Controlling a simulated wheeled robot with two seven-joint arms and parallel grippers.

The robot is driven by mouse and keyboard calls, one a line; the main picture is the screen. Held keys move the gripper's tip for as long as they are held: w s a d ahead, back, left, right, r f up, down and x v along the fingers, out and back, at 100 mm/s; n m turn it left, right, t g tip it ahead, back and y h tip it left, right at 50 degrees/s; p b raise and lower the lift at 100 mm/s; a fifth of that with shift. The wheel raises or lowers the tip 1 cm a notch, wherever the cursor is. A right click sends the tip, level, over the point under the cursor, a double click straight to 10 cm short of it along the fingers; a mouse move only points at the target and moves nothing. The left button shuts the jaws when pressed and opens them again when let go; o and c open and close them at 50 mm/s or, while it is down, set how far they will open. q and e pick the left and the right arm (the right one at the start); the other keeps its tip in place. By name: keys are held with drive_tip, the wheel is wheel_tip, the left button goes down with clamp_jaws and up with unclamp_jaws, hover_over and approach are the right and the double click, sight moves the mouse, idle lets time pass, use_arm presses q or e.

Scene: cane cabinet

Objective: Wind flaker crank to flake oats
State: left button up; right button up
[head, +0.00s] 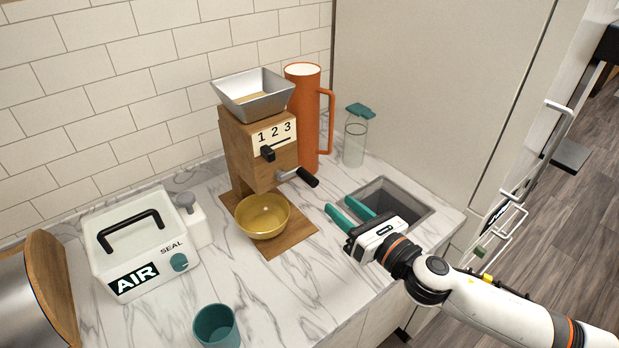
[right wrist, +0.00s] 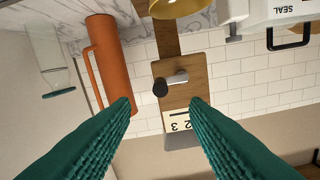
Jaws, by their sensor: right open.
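The wooden flaker (head: 240,155) stands on the marble counter with a grey metal hopper (head: 252,95) on top and a "1 2 3" dial on its front. Its crank (head: 297,176) has a black handle pointing right and toward me. In the right wrist view the crank handle (right wrist: 160,88) shows beyond the gap between my fingers. A yellow bowl (head: 263,215) sits under the flaker on its wooden base. My right gripper (head: 338,210) is open and empty, to the right of the bowl and below the crank, apart from it. My left gripper is not in view.
An orange jug (head: 304,110) stands behind the flaker, with a clear bottle (head: 354,140) to its right. A grey recessed basin (head: 405,198) lies beside my right gripper. A white AIR/SEAL box (head: 140,245) and teal cup (head: 216,326) are at left.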

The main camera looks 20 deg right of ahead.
sight(309, 181)
drive_tip(key=p+x, duration=0.3)
drive_tip(key=x, duration=0.7)
drive_tip(key=shift+w+a, duration=0.1)
drive_tip(key=shift+w, duration=0.05)
drive_tip(key=shift+w+a, duration=0.25)
drive_tip(key=shift+w, duration=0.3)
clamp_jaws()
drive_tip(key=shift+f, duration=0.1)
drive_tip(key=shift+f+m, duration=0.1)
drive_tip(key=shift+m, duration=0.2)
